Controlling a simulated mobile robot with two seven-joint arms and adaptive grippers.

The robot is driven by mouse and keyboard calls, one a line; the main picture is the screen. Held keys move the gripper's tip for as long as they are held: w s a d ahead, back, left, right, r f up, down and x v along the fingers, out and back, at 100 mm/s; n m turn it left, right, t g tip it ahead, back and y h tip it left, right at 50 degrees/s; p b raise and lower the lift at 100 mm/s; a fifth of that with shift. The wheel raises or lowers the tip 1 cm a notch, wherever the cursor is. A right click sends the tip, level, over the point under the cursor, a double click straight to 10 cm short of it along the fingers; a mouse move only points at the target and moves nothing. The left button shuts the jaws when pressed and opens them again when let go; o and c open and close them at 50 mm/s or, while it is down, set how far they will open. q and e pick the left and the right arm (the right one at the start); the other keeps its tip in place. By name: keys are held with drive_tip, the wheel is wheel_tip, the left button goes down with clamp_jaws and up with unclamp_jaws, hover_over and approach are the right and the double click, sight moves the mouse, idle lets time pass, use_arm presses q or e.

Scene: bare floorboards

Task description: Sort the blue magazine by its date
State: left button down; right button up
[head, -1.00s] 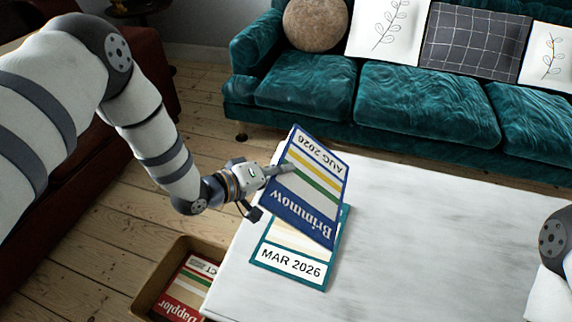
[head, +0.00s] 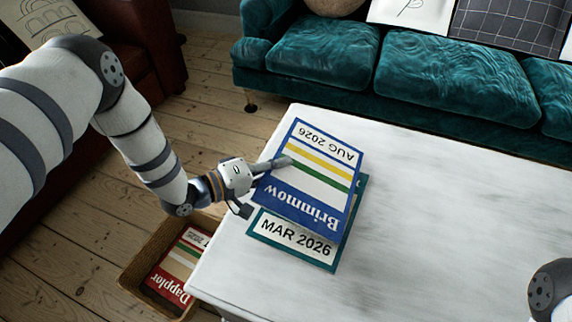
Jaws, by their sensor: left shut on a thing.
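The blue magazine (head: 312,180) reads "Brimmow" and "AUG 2026", with its text upside down in the head view. My left gripper (head: 272,170) is shut on its left edge. The magazine is over a teal-edged magazine (head: 297,238) marked "MAR 2026", covering most of it; I cannot tell whether the two touch. The teal one lies on the white table (head: 440,220). A box (head: 150,285) on the floor left of the table holds a red magazine (head: 167,282) reading "Dapplor". My right gripper is out of view; only part of my right arm shows at the lower right.
The white marbled table is clear to the right of the magazines. A teal sofa (head: 400,75) stands behind it. A dark red armchair (head: 150,50) is at the upper left. Bare floorboards (head: 75,240) lie around the box.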

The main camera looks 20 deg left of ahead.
use_arm(q)
drive_tip(key=shift+a+f, duration=0.1)
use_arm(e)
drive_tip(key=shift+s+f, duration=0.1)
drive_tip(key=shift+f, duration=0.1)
use_arm(q)
drive_tip(key=c, duration=1.7)
unclamp_jaws()
drive_tip(key=a+r, duration=0.1)
drive_tip(key=a, duration=0.4)
drive_tip(key=a+r+p, duration=0.1)
drive_tip(key=a, duration=0.2)
drive_tip(key=shift+a+r, duration=0.3)
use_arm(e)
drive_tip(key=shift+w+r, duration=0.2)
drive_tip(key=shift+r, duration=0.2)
use_arm(q)
drive_tip(key=shift+r, duration=0.15)
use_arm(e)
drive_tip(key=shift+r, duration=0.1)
